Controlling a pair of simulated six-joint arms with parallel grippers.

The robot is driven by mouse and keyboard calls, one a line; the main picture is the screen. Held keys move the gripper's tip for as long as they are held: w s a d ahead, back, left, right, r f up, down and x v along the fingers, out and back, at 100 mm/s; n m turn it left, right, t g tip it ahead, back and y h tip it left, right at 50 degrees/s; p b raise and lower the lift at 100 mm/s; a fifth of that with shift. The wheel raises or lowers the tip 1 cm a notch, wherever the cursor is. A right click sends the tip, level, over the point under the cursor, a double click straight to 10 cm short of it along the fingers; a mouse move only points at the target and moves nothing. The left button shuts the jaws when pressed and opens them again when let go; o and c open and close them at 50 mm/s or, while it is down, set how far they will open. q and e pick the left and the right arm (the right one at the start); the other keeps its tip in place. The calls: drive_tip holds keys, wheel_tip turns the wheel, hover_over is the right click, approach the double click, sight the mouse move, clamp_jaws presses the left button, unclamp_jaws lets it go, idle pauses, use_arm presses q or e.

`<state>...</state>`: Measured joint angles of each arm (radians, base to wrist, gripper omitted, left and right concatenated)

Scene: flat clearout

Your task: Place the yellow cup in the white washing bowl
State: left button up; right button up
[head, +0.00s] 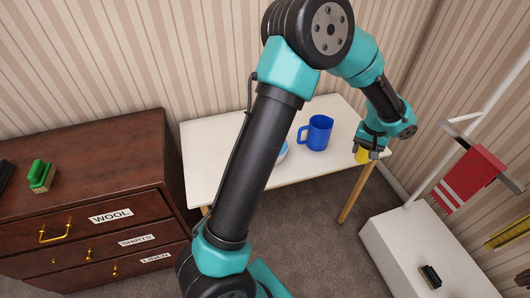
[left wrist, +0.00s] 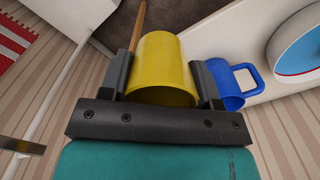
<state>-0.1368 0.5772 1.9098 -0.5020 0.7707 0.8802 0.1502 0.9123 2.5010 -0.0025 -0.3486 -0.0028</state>
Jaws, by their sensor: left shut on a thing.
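My left gripper (head: 367,152) is shut on the yellow cup (left wrist: 162,68), with one finger on each side of it in the left wrist view. In the head view the yellow cup (head: 362,157) shows only in part below the fingers, near the right front edge of the white table (head: 215,150). The white washing bowl (head: 284,149) is mostly hidden behind my left arm in the head view. In the left wrist view a round white bowl with a blue inside (left wrist: 297,52) is cut off at the upper right. My right gripper is not in view.
A blue mug (head: 317,132) stands on the table between the bowl and my left gripper. A dark dresser (head: 100,190) is at the left, with a green brush (head: 41,173) on it. A white stand with a red towel (head: 468,179) is at the right.

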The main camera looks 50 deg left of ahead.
use_arm(q)
drive_tip(key=s+a+f+n, duration=0.2)
drive_tip(key=s+a+n, duration=0.1)
drive_tip(key=a, duration=0.8)
drive_tip(key=s+a+f+n, duration=0.2)
drive_tip(key=s+a+n, duration=0.1)
drive_tip(key=a, duration=0.8)
drive_tip(key=s+a+f+n, duration=0.1)
drive_tip(key=s+a+n, duration=0.2)
drive_tip(key=a, duration=0.8)
drive_tip(key=shift+s+a+f, duration=0.25)
drive_tip(key=shift+f, duration=0.15)
drive_tip(key=shift+f, duration=3.15)
drive_tip(key=shift+f, duration=1.85)
drive_tip(key=shift+f, duration=0.2)
